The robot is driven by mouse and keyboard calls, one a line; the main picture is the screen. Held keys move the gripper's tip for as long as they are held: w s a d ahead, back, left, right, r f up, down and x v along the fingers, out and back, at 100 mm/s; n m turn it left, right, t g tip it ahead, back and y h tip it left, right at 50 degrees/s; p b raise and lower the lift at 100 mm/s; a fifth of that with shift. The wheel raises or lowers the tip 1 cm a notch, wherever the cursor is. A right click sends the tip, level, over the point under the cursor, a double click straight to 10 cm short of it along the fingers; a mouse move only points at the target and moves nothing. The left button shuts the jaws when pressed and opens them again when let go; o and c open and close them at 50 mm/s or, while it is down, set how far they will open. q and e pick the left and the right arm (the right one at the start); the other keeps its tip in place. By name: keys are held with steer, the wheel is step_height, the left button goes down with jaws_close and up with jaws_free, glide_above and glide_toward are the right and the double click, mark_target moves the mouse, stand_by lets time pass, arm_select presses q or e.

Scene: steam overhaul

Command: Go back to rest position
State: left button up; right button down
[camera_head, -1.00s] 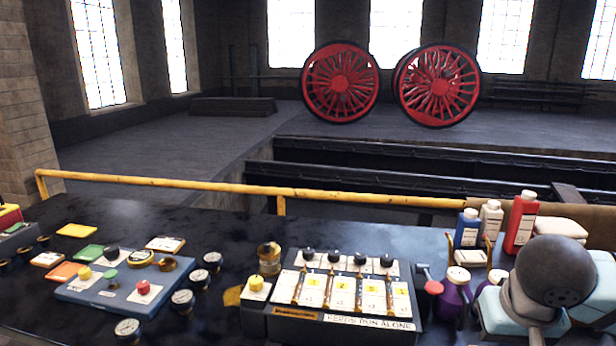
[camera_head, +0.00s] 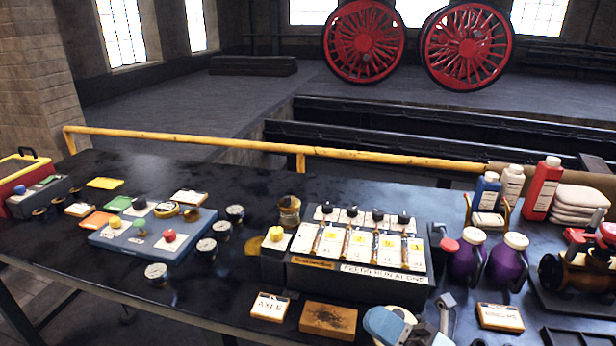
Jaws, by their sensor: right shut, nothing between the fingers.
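My right gripper (camera_head: 445,305) shows low in the head view, right of centre, at the bottom edge of the picture. Its grey fingers are shut with nothing between them. It appears in front of the black feed box with white-and-yellow cards (camera_head: 345,243), near a wooden block (camera_head: 328,319) and apart from the purple bottles. Part of my pale blue arm shows beside it and is cut off by the frame. My left gripper is not in view.
The dark workbench (camera_head: 150,330) carries a blue panel with buttons (camera_head: 110,238), several gauges, an AXLE card (camera_head: 269,307), purple bottles (camera_head: 467,262), a red bottle (camera_head: 541,188) and a brass fitting (camera_head: 580,275). A yellow rail (camera_head: 230,143) runs behind. Red wheels (camera_head: 365,42) stand beyond.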

steer(key=w+d+f+m+t+h, duration=0.1)
steer(key=d+f+m+t+h, duration=0.15)
steer(key=f+m+h, duration=0.5)
steer(key=w+d+f+m+t+h, duration=0.1)
steer(key=d+f+m+t+h, duration=0.2)
steer(key=m, duration=0.7)
steer(key=s+d+f+m+g+h, duration=0.1)
steer(key=s+f+m+g+h, duration=0.1)
steer(key=s+f+m, duration=0.45)
steer(key=s+d+f+m+g+h, duration=0.1)
steer(key=s+f+m+g+h, duration=0.15)
steer(key=f, duration=0.65)
steer(key=s+d+f+m+g+h, duration=0.1)
steer(key=s+f+m+g+h, duration=0.1)
steer(key=s+f+m, duration=0.35)
arm_select(q)
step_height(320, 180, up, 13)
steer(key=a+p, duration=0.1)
steer(key=p, duration=1.3)
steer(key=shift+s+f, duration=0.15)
arm_select(e)
step_height(320, 180, up, 12)
steer(key=w, duration=0.2)
steer(key=shift+d+f+t, duration=0.15)
steer(key=shift+d+t, duration=0.2)
steer(key=shift+t, duration=0.05)
